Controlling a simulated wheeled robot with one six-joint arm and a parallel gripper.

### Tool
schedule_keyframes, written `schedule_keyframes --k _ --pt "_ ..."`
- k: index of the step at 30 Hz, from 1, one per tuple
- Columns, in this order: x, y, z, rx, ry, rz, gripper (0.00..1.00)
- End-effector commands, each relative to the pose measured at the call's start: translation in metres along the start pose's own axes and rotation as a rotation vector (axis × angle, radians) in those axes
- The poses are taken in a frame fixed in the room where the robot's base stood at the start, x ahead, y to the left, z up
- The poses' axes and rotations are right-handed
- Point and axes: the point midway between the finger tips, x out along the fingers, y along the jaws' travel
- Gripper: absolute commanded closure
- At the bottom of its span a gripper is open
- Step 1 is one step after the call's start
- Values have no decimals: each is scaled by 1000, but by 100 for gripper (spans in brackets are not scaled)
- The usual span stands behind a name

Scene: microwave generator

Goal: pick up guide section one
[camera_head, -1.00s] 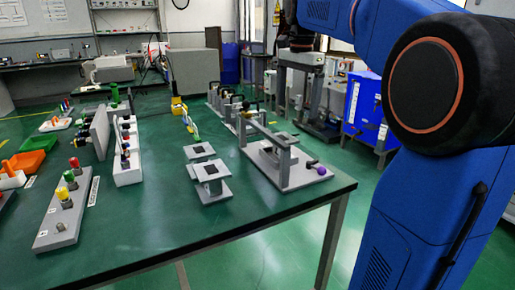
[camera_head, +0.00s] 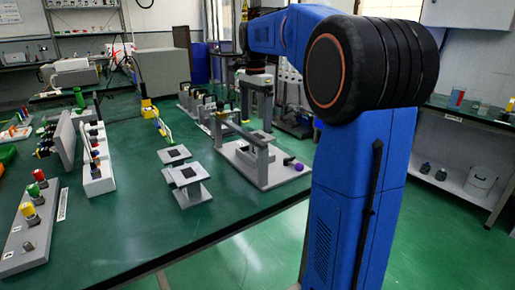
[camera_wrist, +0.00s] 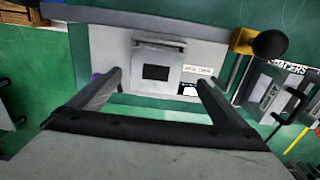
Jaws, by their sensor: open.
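No piece carries a readable name for guide section one. Two grey spool-shaped sections with square flanges and dark square openings stand on the bench in the head view: a nearer one (camera_head: 187,175) and a farther one (camera_head: 174,155). My gripper (camera_head: 256,125) hangs open and empty over the far part of a grey stand (camera_head: 272,178) with a long raised bar and a purple knob. In the wrist view, a grey flanged piece with a dark opening (camera_wrist: 158,72) lies beyond and between my open fingers (camera_wrist: 158,92).
The raised bar (camera_wrist: 150,14) crosses the top of the wrist view beside my gripper. A black knob on a yellow mount (camera_wrist: 268,43) and a labelled spacer rack (camera_wrist: 275,88) are at the right. The green bench (camera_head: 120,235) has bare room at the front.

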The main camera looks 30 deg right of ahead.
Motion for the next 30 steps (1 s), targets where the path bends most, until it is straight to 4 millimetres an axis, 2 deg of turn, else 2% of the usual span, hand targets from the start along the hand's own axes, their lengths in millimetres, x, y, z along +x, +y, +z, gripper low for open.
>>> schedule_keyframes --k 3,11,21,30 --pt "15 0 0 0 0 1 3" --pt "30 2 -1 0 0 0 3" --pt "72 7 -5 -1 0 1 3" --pt "77 7 -5 -1 0 -1 3"
